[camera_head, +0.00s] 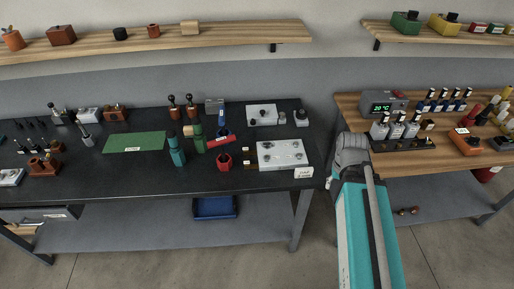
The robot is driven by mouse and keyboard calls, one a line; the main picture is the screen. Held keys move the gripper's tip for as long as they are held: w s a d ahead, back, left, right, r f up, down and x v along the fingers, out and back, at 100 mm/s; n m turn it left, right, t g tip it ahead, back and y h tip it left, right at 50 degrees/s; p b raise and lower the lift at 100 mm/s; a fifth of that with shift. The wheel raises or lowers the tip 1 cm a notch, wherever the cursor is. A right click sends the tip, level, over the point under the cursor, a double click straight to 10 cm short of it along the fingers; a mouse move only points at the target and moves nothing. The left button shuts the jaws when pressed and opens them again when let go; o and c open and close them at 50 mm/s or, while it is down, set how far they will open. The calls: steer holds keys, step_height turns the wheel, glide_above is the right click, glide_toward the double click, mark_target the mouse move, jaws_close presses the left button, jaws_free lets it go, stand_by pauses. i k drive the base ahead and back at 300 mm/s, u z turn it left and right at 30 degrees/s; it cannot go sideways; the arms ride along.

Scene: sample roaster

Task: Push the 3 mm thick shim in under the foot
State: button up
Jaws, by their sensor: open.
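I cannot pick out the 3 mm shim or the foot for certain at this size. A pale metal plate (282,161) with several small round fittings lies at the right end of the black bench. Small dark and brown pieces (250,152) with pale tags lie close to its left edge; I cannot tell whether these are shims. A white card (303,172) with unreadable print is at the bench's front right corner. My teal arm rises from the lower right to a grey joint near that corner. My gripper's fingers do not show.
The black bench (120,180) also holds a red cup (224,161), teal and green upright cylinders, a red-handled item and a green mat (135,142). A wooden table (420,162) with bottles and a digital display stands right, across a gap. Shelves run above.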

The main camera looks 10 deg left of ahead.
mark_target(245, 150)
steer(key=z, duration=0.45)
steer(key=k, duration=1.05)
steer(key=u, duration=0.95)
steer(key=i, duration=0.95)
